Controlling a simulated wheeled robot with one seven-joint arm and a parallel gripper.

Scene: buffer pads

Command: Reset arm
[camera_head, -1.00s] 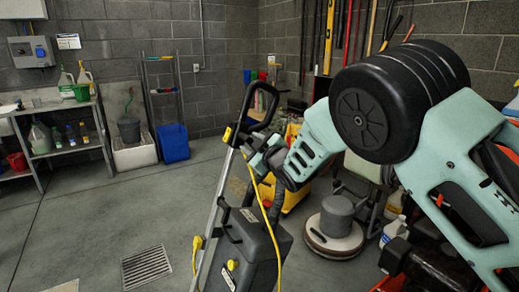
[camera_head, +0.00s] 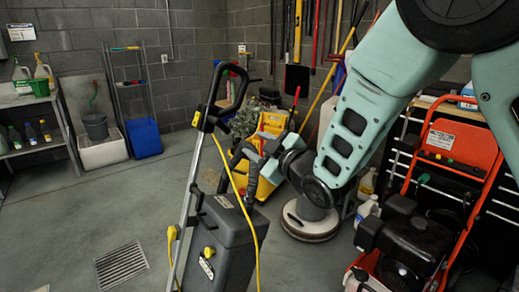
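My arm enters from the upper right, its teal links reaching down and left. My gripper (camera_head: 248,165) is at the arm's end, in front of the room's middle and beside the upper part of a dark grey floor machine (camera_head: 222,240). It is small and dark against the machine's dark parts, so its fingers do not show clearly and I cannot tell if it is open. No held object can be made out. Whether it touches the machine is unclear.
The machine's tall handle (camera_head: 215,100) and yellow cord stand close to my gripper. A round floor buffer (camera_head: 310,222), a yellow bucket (camera_head: 268,135) and an orange-framed machine (camera_head: 460,150) crowd the right. Shelves and a blue bin (camera_head: 143,138) line the left. The left floor is clear.

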